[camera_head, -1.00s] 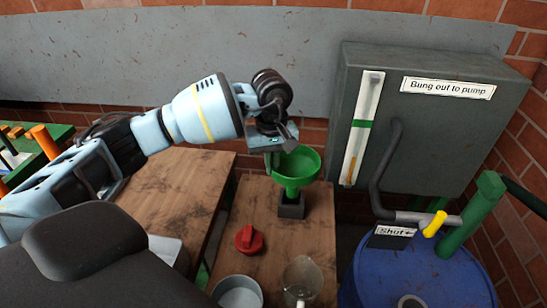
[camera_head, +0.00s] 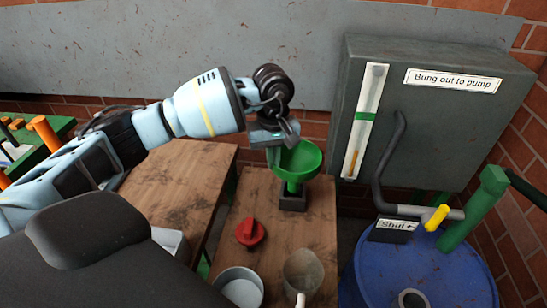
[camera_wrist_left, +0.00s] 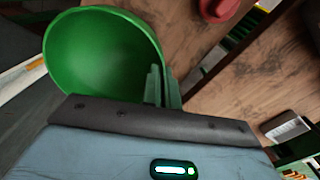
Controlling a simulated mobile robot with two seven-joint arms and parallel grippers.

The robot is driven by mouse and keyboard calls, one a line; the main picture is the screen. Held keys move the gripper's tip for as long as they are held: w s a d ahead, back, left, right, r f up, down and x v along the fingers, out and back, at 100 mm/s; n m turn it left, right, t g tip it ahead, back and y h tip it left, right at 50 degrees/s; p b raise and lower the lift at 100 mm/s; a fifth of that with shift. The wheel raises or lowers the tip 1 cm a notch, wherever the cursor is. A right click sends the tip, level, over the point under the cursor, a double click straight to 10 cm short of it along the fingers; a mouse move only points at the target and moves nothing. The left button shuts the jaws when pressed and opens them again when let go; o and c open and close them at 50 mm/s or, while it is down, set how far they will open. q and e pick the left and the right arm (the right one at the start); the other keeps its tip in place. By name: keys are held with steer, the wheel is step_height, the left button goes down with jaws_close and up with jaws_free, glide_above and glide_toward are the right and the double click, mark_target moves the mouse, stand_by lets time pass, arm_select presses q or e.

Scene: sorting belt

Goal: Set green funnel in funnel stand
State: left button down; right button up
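The green funnel (camera_head: 302,162) is upright over the dark funnel stand (camera_head: 293,201), a small block on the wooden table. Its spout meets the stand's top; how deep it sits inside is hidden. My left gripper (camera_head: 274,156) is at the funnel's left rim. In the left wrist view, its two fingers (camera_wrist_left: 163,88) are close together with the rim of the funnel (camera_wrist_left: 100,50) between them. My right gripper is in neither view.
A red knob-like part (camera_head: 250,232), a metal bowl (camera_head: 239,285) and a clear jug (camera_head: 302,272) stand nearer on the table. A blue drum (camera_head: 425,265) with pipes and a dark panel (camera_head: 440,130) are at right.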

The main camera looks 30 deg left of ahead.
arm_select(q)
steer(key=shift+f, duration=0.65)
steer(key=shift+f+b, duration=0.4)
steer(key=shift+f, duration=0.05)
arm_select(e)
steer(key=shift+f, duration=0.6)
arm_select(q)
steer(key=shift+f, duration=0.1)
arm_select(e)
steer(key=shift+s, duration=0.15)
